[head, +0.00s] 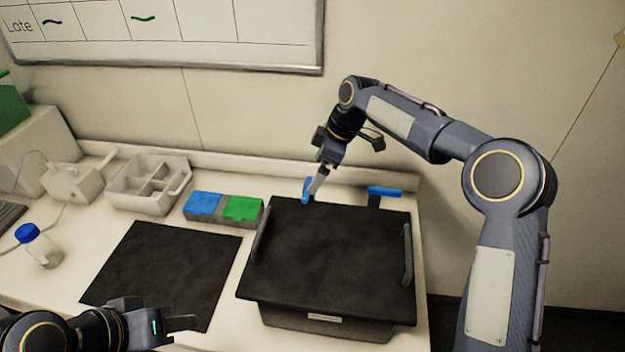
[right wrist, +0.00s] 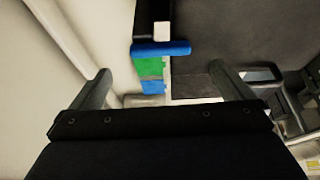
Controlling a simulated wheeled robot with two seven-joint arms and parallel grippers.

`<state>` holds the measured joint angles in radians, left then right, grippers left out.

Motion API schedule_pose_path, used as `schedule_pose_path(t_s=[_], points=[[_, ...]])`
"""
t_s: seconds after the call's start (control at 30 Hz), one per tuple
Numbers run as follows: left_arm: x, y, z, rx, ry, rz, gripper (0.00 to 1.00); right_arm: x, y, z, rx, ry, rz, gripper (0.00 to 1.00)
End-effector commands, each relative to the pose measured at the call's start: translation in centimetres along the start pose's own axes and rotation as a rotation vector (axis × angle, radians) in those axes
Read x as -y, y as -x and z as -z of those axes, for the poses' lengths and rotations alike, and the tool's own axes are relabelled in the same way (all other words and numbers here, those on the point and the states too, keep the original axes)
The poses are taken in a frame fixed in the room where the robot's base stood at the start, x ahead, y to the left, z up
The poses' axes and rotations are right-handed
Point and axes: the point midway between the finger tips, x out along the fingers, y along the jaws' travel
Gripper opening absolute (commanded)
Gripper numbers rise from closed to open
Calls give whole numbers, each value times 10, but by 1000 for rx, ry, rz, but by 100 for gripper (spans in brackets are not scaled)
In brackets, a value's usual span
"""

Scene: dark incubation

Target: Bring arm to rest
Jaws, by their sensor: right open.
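My right gripper (head: 317,186) is at the back edge of the black box, close to a blue-topped handle (head: 306,190). In the right wrist view its two fingers (right wrist: 160,70) are spread apart with nothing clamped. A blue bar (right wrist: 160,48) on a grey stem shows between the fingers in that view; I cannot tell whether it lies between the jaws or beyond them. My left gripper (head: 180,322) is low at the left, over the front of the counter; its opening is unclear.
The black box (head: 325,245) has a dark lid and side handles. A second blue handle (head: 385,191) is behind it. A dark mat (head: 165,265), blue-and-green boxes (head: 223,208), a white caddy (head: 148,185) and a blue-capped bottle (head: 38,246) are leftward. The wall is close behind.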

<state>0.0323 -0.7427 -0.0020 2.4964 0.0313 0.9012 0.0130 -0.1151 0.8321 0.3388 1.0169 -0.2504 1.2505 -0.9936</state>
Motion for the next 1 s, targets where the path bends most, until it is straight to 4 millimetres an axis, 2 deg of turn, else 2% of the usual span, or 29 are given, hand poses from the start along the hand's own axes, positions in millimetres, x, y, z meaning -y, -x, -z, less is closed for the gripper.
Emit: schedule_pose_path(t_s=[0.2,0.67,0.77,0.87,1.0], points=[[1,-2,-1,0,0,0,34,0,19,0,-1,0,0,100],[1,-2,-1,0,0,0,34,1,22,0,0,-3,-2,100],[1,-2,-1,0,0,0,34,8,36,-7,3,-37,-21,100],[1,-2,-1,0,0,0,34,26,66,-24,8,-123,-61,100],[1,-2,-1,0,0,0,34,72,112,-64,4,-329,-137,100]])
